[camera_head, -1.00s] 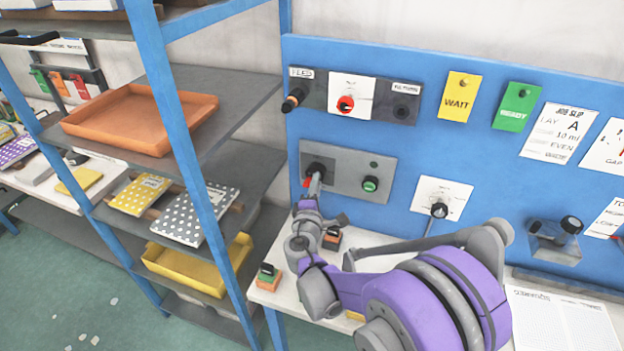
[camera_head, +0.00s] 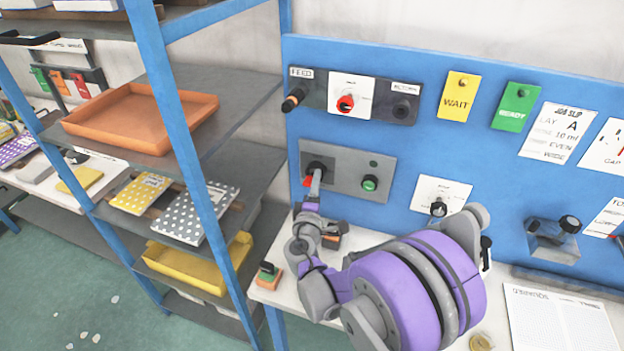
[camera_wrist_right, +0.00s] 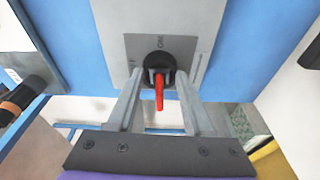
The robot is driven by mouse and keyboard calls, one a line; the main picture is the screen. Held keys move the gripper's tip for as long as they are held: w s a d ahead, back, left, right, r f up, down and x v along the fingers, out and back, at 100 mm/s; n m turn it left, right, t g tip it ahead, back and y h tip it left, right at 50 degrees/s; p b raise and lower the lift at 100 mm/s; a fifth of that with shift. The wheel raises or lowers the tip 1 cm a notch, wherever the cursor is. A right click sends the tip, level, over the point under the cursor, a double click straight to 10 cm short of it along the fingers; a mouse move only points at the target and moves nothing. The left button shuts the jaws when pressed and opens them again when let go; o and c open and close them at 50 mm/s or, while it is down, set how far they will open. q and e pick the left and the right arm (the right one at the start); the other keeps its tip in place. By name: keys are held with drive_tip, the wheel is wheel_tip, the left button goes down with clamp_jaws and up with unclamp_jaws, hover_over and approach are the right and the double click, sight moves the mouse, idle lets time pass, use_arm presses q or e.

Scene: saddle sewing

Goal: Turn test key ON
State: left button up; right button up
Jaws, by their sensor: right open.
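The test key (camera_wrist_right: 159,93) has a red grip standing out from a round black switch (camera_wrist_right: 157,63) on a grey plate. ON is printed above the switch; a partly hidden label is at its left. My right gripper (camera_wrist_right: 160,80) is open, with one finger on each side of the key; I cannot tell whether either touches it. In the head view, the right gripper (camera_head: 316,182) is at the grey switch panel (camera_head: 342,187), and a bit of the red key (camera_head: 307,182) shows at its left. My left gripper is not in view.
A green button (camera_head: 370,183) is right of the switch on the same panel. Above are an orange-and-black FEED knob (camera_head: 293,99) and a red selector (camera_head: 345,103). A blue-framed shelf (camera_head: 187,140) with trays stands left. Small blocks lie on the white bench below.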

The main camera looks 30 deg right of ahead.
drive_tip(key=shift+a, duration=0.1)
drive_tip(key=v, duration=0.5)
drive_tip(key=shift+w+a, duration=0.25)
drive_tip(key=shift+a, duration=0.05)
